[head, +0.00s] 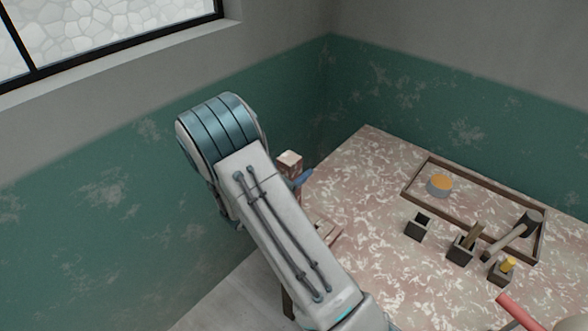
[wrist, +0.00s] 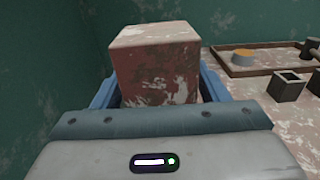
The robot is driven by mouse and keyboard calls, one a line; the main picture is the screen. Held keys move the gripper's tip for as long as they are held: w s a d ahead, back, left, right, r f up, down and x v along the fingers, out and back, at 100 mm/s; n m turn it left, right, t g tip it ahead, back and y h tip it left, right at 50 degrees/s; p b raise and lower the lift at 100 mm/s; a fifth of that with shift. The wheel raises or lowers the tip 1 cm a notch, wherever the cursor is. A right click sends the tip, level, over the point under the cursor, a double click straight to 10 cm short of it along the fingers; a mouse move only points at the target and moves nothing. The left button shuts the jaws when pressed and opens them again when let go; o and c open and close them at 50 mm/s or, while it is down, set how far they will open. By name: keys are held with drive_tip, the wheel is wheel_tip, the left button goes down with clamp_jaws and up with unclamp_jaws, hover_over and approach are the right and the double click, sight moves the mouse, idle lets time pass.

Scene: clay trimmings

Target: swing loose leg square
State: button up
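A square wooden leg (head: 290,160) with worn reddish paint and a pale top end rises beside my arm at the table's left side in the head view. In the wrist view the leg (wrist: 155,70) stands large in the middle, its end facing up. My gripper (wrist: 157,95) has its blue fingers on either side of the leg, low on it. Whether both fingers touch the leg cannot be told. In the head view one blue finger (head: 302,178) shows right of the leg; my arm hides the other and most of the leg's lower part.
The paint-worn table (head: 370,200) holds a wooden-rimmed tray (head: 408,190) with an orange-topped round tin (head: 439,185). A wooden piece (head: 326,234) shows beside my arm. A green wall stands close at left.

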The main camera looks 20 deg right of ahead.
drive_tip(key=b+v, duration=0.2)
drive_tip(key=v, duration=1.2)
drive_tip(key=shift+d, duration=0.1)
drive_tip(key=s+d+r+m+g+y, duration=0.5)
drive_tip(key=s+d+m+g, duration=0.6)
drive_tip(key=s+m, duration=0.15)
drive_tip(key=s+a+r+m+t+y, duration=0.3)
drive_tip(key=s+r+m+y, duration=0.3)
drive_tip(key=m+y, duration=0.4)
drive_tip(key=shift+s+m+t, duration=0.5)
drive_tip(key=shift+s+m, duration=0.4)
drive_tip(key=shift+m, duration=0.25)
